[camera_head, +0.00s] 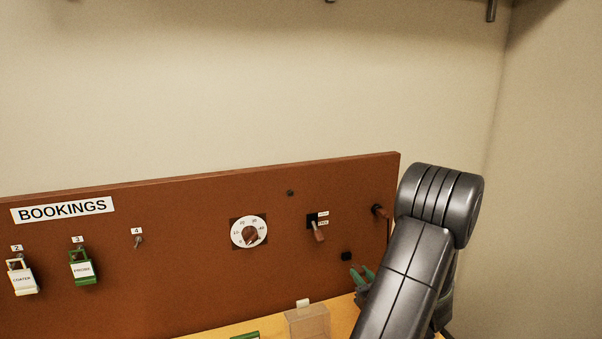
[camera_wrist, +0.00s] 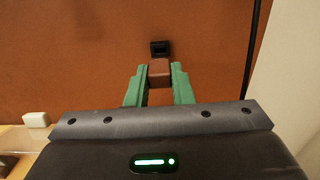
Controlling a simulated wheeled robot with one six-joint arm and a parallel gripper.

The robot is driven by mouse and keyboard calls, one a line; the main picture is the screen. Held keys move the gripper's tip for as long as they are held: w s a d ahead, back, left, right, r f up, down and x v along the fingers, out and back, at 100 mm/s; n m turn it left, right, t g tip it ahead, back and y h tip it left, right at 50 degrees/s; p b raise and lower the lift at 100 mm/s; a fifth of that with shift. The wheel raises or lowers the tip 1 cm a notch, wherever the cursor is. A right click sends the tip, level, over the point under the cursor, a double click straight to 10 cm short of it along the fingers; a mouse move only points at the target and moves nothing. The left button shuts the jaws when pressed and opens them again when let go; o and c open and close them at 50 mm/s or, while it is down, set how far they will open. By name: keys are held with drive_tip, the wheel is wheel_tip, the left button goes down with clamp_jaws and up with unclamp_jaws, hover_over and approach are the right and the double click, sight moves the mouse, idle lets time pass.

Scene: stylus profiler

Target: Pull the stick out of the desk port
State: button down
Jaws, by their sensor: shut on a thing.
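The black desk port (camera_wrist: 160,48) is set in the brown panel, and its dark face shows just beyond my fingertips in the wrist view. It also shows in the head view (camera_head: 346,256). A brown block-like piece, which I take to be the stick (camera_wrist: 159,73), sits between the green fingers of my gripper (camera_wrist: 159,82), which is shut on it. The stick lies just below the port in the wrist view; I cannot tell whether its far end touches the port. In the head view my gripper (camera_head: 362,275) is partly hidden by my arm, and the stick is not visible.
The brown panel (camera_head: 180,270) carries a dial (camera_head: 248,232), a switch (camera_head: 318,231), a knob (camera_head: 379,211) and hanging padlocks (camera_head: 82,268). A clear box (camera_head: 308,322) with a white top piece stands on the yellow desk left of my arm. A wall rises at the right.

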idle(0.3)
drive_tip(key=s+r, duration=0.1)
drive_tip(key=s+d+r+p, duration=0.1)
drive_tip(key=s, duration=0.1)
drive_tip(key=s+r, duration=0.1)
drive_tip(key=shift+s+d, duration=0.35)
idle(0.7)
